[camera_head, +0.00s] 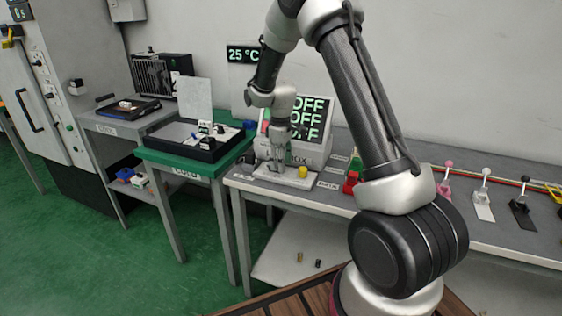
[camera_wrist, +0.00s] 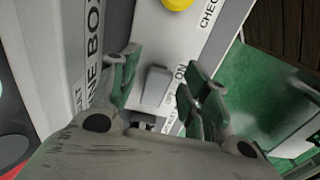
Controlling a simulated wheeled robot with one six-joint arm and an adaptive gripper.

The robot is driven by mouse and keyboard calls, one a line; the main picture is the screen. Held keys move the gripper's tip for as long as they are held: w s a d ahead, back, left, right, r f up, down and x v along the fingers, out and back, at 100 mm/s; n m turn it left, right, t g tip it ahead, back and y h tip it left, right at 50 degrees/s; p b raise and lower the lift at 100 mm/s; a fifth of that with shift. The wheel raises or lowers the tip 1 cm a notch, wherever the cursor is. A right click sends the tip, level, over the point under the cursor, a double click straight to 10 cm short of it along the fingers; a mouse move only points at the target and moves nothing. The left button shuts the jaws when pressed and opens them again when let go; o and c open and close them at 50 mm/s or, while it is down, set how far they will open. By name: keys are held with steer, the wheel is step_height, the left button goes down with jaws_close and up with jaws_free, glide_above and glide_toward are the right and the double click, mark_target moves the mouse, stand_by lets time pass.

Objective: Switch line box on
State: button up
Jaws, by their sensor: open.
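The line box (camera_head: 313,150) is a white console on the grey bench, and its dark screen (camera_head: 308,118) shows OFF in several green rows. Its "LINE BOX" label (camera_wrist: 93,60) runs along the left in the wrist view. A grey switch lever (camera_wrist: 155,86) stands on the pale base plate between my fingers, beside an "ON" label (camera_wrist: 181,74). My gripper (camera_wrist: 163,88) is open, with green-padded fingers on either side of the lever. I cannot tell whether they touch it. In the head view my gripper (camera_head: 278,160) is low in front of the box and hides the lever.
A yellow button (camera_head: 303,172) is on the same plate, near a "CHECK" label. Red and green blocks (camera_head: 352,178) stand to the right. Pink, white and black levers (camera_head: 483,190) stand further right. A green table (camera_head: 185,158) holds a black tray at left.

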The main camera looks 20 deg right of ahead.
steer(key=c, duration=1)
steer(key=shift+s+d+f+t+y, duration=0.2)
steer(key=shift+d+f+t+y, duration=0.05)
steer(key=shift+t+y, duration=0.35)
steer(key=shift+s+d+f+t+y, duration=0.1)
steer(key=shift+f+t+y, duration=0.1)
steer(key=shift+t+y, duration=0.35)
steer(key=shift+s+f+t+y, duration=0.1)
steer(key=shift+f+t+y, duration=0.1)
steer(key=shift+t+y, duration=0.35)
steer(key=o, duration=1)
steer(key=v, duration=1.2)
